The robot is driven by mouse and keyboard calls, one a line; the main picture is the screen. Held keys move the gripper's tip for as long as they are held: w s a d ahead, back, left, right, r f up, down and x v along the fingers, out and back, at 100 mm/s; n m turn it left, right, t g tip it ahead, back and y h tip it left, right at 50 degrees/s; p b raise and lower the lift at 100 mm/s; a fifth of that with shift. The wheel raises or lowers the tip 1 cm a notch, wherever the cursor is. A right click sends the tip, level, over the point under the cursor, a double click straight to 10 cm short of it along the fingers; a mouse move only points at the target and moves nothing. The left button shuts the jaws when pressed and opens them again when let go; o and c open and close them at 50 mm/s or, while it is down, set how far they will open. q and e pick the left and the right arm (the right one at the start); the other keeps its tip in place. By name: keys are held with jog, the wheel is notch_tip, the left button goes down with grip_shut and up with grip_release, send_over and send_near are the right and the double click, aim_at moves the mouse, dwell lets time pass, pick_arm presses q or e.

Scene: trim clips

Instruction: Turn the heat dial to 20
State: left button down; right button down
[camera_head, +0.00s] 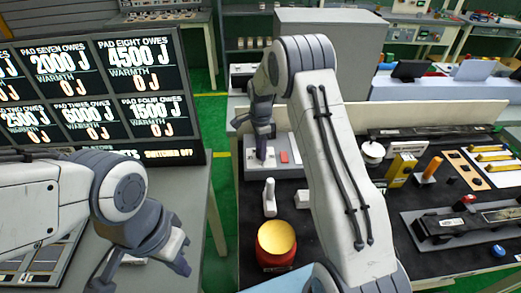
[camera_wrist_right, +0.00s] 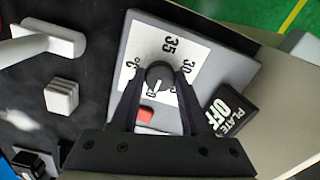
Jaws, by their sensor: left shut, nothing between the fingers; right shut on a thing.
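The heat dial is a round dark knob (camera_wrist_right: 160,75) on a white card in the right wrist view. The card (camera_wrist_right: 140,48) carries printed numbers; 35 and 30 are readable, and others are partly covered. A pale mark shows at the knob's lower edge, but I cannot tell its exact reading. My right gripper (camera_wrist_right: 160,85) is shut on the knob, one finger on each side. In the head view my right gripper (camera_head: 263,150) points down onto the dial's grey panel (camera_head: 252,171). My left gripper (camera_head: 142,268) is shut and empty at lower left.
A red button (camera_wrist_right: 145,115) and a black PLATE OFF block (camera_wrist_right: 230,110) sit close to the dial. A white-handled item (camera_head: 269,197) and a yellow-topped red pot (camera_head: 276,243) stand nearer on the black bench. A scoreboard (camera_head: 100,90) stands at left.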

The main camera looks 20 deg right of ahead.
jog(key=shift+w+r, duration=0.1)
jog(key=shift+c, duration=1.9)
grip_release()
notch_tip(320, 180, up, 10)
jog(key=b, duration=0.2)
jog(key=shift+r, duration=0.2)
